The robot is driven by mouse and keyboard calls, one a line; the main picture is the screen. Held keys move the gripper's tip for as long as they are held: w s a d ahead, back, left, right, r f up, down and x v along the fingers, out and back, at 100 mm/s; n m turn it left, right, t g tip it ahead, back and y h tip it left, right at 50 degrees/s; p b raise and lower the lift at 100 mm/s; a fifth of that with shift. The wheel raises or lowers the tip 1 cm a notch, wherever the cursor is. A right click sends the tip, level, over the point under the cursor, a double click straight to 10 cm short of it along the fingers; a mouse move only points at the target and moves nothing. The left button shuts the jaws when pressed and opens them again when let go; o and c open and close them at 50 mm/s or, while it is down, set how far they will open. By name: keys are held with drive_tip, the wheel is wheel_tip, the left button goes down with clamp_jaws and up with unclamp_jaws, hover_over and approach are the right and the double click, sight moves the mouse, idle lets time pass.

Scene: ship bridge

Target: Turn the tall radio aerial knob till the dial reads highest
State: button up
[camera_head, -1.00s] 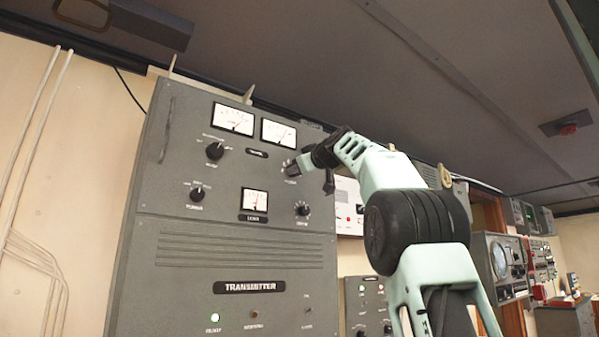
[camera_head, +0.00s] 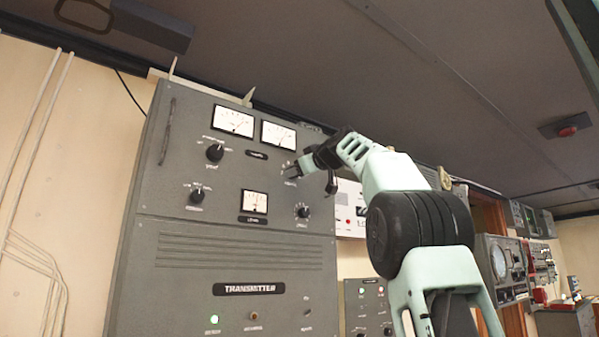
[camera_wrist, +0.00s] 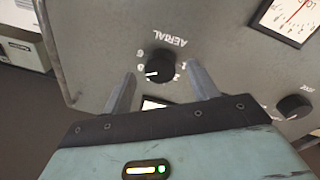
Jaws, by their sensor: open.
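The tall grey transmitter cabinet (camera_head: 180,250) stands at the left in the head view. The black aerial knob (camera_wrist: 160,66), with a white pointer mark, shows in the wrist view under the upside-down word AERIAL. My gripper (camera_wrist: 160,84) is open, one finger to each side of the knob; I cannot tell whether they touch it. Two white dials, the left dial (camera_head: 233,121) and the right dial (camera_head: 278,134), sit at the cabinet's top. A smaller level dial (camera_head: 254,202) is below.
Other black knobs are on the panel: an upper left knob (camera_head: 214,152), a lower left knob (camera_head: 197,196) and a lower right knob (camera_head: 302,212). A metal handle (camera_wrist: 48,40) runs along the panel's edge. More equipment (camera_head: 500,262) stands at the right.

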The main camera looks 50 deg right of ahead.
drive_tip(key=r+b+v, duration=0.1)
drive_tip(key=b+v, duration=0.4)
drive_tip(key=v, duration=1.1)
drive_tip(key=shift+s+f, duration=0.25)
drive_tip(key=shift+f, duration=0.3)
drive_tip(key=shift+a, duration=0.15)
